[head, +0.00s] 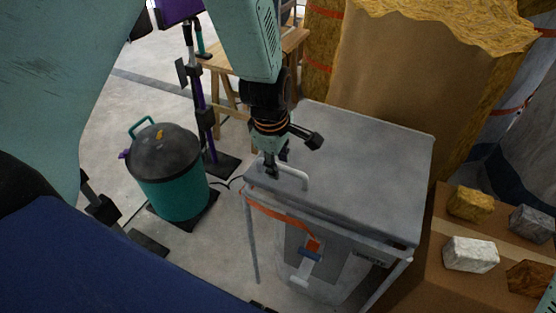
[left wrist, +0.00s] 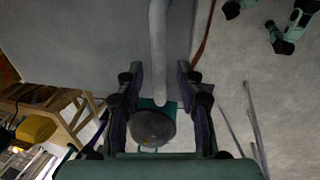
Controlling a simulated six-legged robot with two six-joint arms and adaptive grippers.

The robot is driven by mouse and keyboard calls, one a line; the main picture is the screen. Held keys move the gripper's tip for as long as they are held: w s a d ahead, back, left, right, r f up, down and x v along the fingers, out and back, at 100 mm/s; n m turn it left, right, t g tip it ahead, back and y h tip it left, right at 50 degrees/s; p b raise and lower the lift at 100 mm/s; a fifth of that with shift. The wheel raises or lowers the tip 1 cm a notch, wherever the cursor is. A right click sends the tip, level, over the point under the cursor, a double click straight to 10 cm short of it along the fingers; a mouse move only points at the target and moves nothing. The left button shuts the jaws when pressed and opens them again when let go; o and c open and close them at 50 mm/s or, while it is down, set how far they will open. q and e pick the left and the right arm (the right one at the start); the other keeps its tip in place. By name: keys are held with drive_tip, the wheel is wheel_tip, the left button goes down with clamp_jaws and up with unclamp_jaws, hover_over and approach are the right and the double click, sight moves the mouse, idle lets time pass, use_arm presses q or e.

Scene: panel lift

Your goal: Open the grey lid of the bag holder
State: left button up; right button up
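The bag holder has a flat grey lid (head: 365,155), lying closed on a thin metal frame (head: 251,240). A pale bar handle (head: 296,175) stands on the lid near its left edge. My left gripper (head: 290,157) is at this handle, pointing down, with its fingers spread. In the left wrist view the handle (left wrist: 158,45) runs between the two open fingers (left wrist: 160,75), with gaps on both sides. The grey lid (left wrist: 80,40) fills the upper left there. I cannot see my right gripper for certain.
A teal bin with a dark lid (head: 165,150) stands left of the bag holder. A purple stand (head: 195,90) is behind it. Large wrapped insulation rolls (head: 415,75) stand close behind. A brown box (head: 440,225) with several sample blocks is at the right.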

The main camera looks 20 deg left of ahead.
use_arm(q)
drive_tip(key=shift+d, duration=0.1)
drive_tip(key=c, duration=0.3)
clamp_jaws()
drive_tip(key=shift+r, duration=0.1)
use_arm(e)
drive_tip(key=shift+r, duration=0.1)
use_arm(q)
drive_tip(key=w+r+g+p, duration=0.1)
drive_tip(key=w+r+p, duration=0.4)
drive_tip(key=r+p, duration=0.3)
drive_tip(key=w+r+g+p, duration=0.1)
drive_tip(key=w+r+p, duration=0.5)
drive_tip(key=r+p, duration=0.3)
drive_tip(key=shift+d+r+g, duration=0.2)
drive_tip(key=shift+r+g, duration=0.1)
drive_tip(key=shift+r, duration=0.95)
use_arm(e)
wheel_tip(320, 180, up, 17)
drive_tip(key=shift+s+r, duration=0.15)
use_arm(q)
drive_tip(key=shift+w, duration=0.1)
use_arm(e)
drive_tip(key=shift+c, duration=0.2)
